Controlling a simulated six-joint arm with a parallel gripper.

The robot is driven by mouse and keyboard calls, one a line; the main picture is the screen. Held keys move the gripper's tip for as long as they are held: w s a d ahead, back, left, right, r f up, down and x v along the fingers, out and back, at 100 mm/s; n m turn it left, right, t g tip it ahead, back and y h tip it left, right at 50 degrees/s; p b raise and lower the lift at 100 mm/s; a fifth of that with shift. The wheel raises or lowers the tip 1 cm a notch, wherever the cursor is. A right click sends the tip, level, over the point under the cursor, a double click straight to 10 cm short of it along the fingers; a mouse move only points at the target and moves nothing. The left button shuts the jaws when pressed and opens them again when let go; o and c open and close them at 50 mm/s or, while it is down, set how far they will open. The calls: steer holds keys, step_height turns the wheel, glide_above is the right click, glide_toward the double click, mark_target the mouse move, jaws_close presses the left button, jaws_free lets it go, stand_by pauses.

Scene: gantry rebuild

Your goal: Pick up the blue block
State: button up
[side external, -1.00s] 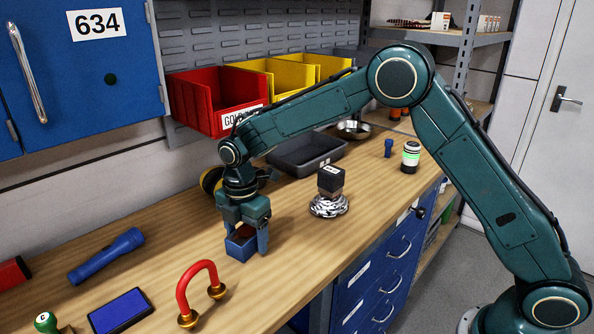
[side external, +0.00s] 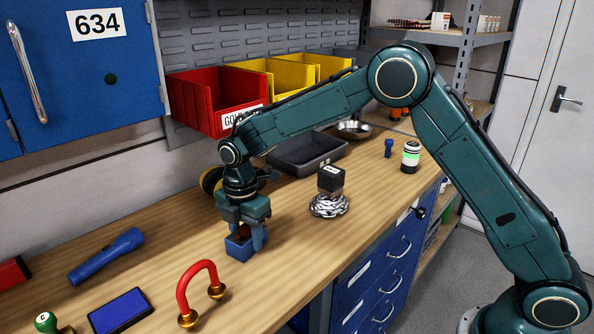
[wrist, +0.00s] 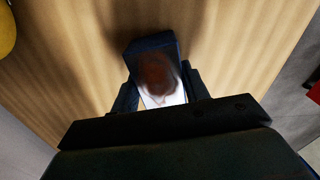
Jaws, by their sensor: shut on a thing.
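The blue block (side external: 238,248) is a small dark-blue box low on the wooden bench, with something reddish-brown on its top. In the wrist view the block (wrist: 152,44) lies between my two fingers, and its top shows a brown round patch and a white area. My gripper (side external: 246,240) points down and is shut on the block, one finger on each side; it also shows in the wrist view (wrist: 160,92). I cannot tell whether the block's underside touches the bench.
A red handle with brass feet (side external: 196,285) stands nearby in front. A blue torch (side external: 107,255) and a blue pad (side external: 120,310) lie to the left. A black cube on a silver base (side external: 330,186) stands to the right, with a grey tray (side external: 305,155) behind.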

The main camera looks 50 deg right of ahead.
mark_target(246, 231)
steer(key=shift+r, duration=0.1)
step_height(246, 231, up, 20)
stand_by(0.7)
steer(key=shift+d, duration=0.1)
stand_by(0.5)
